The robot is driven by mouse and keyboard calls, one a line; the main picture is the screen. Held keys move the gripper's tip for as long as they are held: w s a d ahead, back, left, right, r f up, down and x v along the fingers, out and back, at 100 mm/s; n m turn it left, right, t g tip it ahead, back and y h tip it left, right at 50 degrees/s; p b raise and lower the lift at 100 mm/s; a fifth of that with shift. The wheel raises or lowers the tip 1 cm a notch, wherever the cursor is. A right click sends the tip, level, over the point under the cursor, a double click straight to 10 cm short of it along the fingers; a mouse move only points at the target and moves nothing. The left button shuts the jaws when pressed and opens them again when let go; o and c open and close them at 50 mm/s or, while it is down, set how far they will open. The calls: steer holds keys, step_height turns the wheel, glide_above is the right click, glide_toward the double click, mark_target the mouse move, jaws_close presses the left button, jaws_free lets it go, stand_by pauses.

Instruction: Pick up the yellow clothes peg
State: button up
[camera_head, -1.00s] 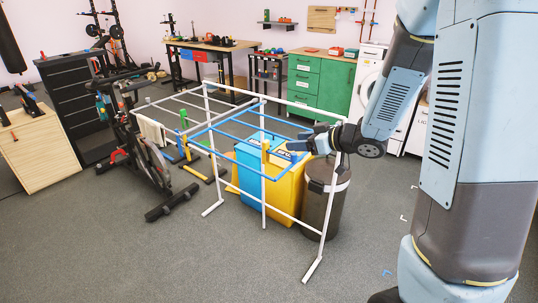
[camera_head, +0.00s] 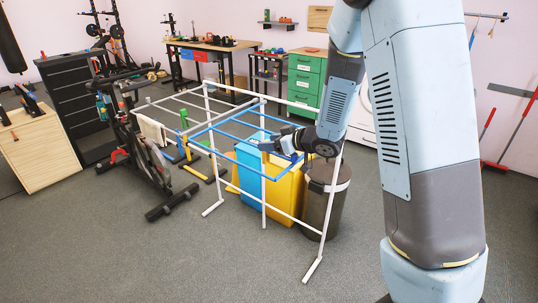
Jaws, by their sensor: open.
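The white and blue drying rack (camera_head: 213,149) stands in the middle of the floor. My gripper (camera_head: 264,147) is open at the rack's blue rail, near the front white post. The yellow clothes peg is not clearly visible now; my gripper covers the spot on the rail where it showed earlier. I cannot tell whether the peg is between the fingers or touching them.
A blue bin (camera_head: 247,168), a yellow bin (camera_head: 283,193) and a dark round bin (camera_head: 321,205) stand under and beside the rack. An exercise bike (camera_head: 150,160) is at left. The front floor is clear.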

steer(key=shift+w+a+f, duration=0.15)
steer(key=shift+w+a, duration=0.1)
steer(key=shift+a, duration=0.1)
jaws_close()
stand_by(0.3)
